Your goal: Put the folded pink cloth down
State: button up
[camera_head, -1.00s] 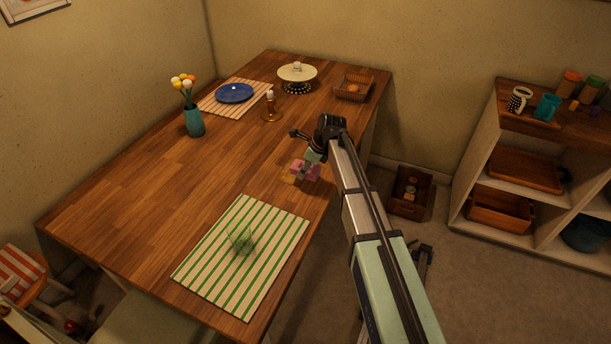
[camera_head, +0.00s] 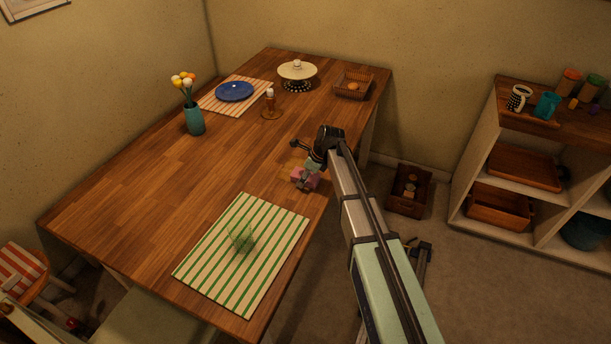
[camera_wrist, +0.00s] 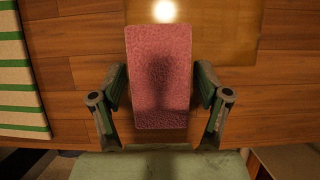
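The folded pink cloth (camera_wrist: 160,80) is a textured pink block that fills the middle of the wrist view. I cannot tell whether the cloth's underside touches the table.
A lighter brown square (camera_wrist: 228,40) lies flat on the table beside the cloth. A green-striped placemat (camera_head: 215,265) with a green glass is to the left. A blue plate (camera_head: 234,91), a vase (camera_head: 194,120), a candlestick (camera_head: 270,106) and a basket (camera_head: 352,88) stand farther back.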

jog(key=shift+r, duration=0.1)
jog(key=b+v, duration=0.2)
jog(key=v, duration=1)
jog(key=shift+r, duration=0.1)
